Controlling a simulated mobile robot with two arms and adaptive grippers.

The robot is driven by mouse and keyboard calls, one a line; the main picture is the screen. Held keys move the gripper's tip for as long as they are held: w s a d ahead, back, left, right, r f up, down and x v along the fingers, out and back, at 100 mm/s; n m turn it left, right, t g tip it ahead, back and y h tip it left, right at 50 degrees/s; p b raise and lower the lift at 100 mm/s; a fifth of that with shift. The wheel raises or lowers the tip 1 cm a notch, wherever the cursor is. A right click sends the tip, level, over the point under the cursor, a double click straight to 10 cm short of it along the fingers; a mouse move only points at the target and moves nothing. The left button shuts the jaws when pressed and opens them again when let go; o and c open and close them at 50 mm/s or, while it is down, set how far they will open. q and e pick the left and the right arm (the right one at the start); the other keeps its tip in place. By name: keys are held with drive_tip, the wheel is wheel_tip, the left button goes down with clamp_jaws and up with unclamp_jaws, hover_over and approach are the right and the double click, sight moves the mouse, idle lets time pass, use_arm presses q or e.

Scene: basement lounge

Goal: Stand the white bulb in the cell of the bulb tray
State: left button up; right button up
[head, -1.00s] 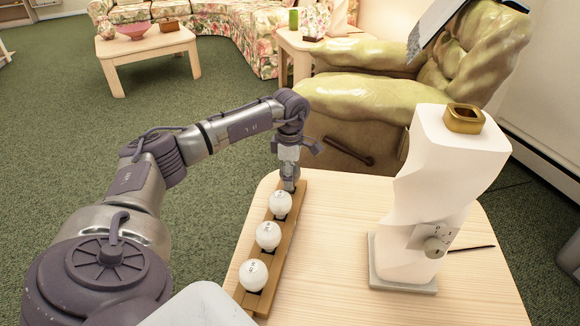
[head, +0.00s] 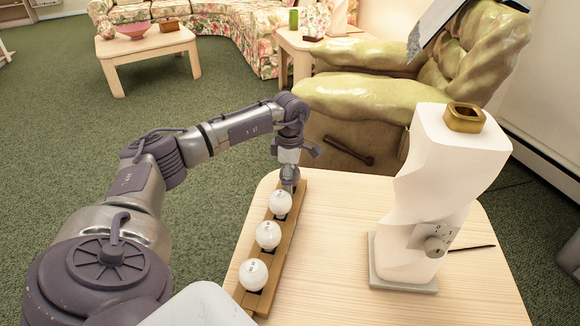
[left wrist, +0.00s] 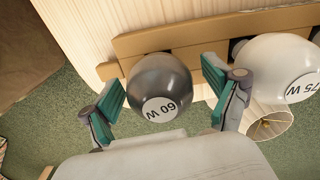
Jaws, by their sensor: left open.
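The brown bulb tray (head: 281,250) lies lengthwise on the light wood table. White bulbs stand in it: a near one (head: 253,275), a middle one (head: 268,236) and a far one (head: 280,204). My left gripper (head: 289,182) points down over the tray's far end. In the left wrist view, its open fingers (left wrist: 165,95) stand on either side of a dark silvery bulb marked 60 W (left wrist: 158,82), with a gap at the left finger. A white bulb marked 75 W (left wrist: 280,68) is to its right. My right gripper is not in view.
A green armchair (head: 370,110) is close behind the table. The table between tray and pedestal is clear.

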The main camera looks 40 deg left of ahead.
use_arm(q)
wheel_tip(320, 180, up, 12)
idle(0.6)
idle(0.4)
